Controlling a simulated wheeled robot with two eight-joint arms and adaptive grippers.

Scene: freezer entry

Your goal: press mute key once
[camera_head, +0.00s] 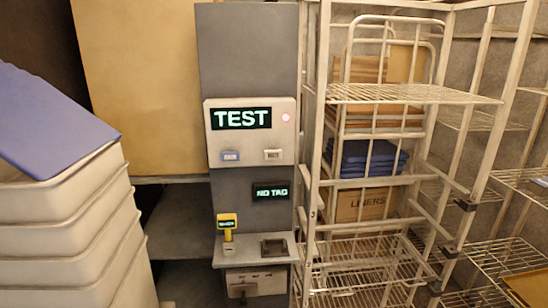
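A grey wall panel (252,150) stands in the middle of the head view. Its upper display (241,118) reads TEST in green letters. A small pinkish-red lamp (285,117) glows to the right of that display. Below are two small keys: a blue key (230,156) at left and a pale grey key (273,155) at right. Their lettering is too small to read surely, so I cannot tell for certain which one is the mute key. Nothing covers either key. Neither of my grippers is in view.
A lower display (271,191) reads NO TAG. A yellow device (227,222) stands on the ledge (252,250) below. White stacked bins (60,235) with a blue lid (48,120) fill the left. A wire rack (400,94) stands close at the panel's right.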

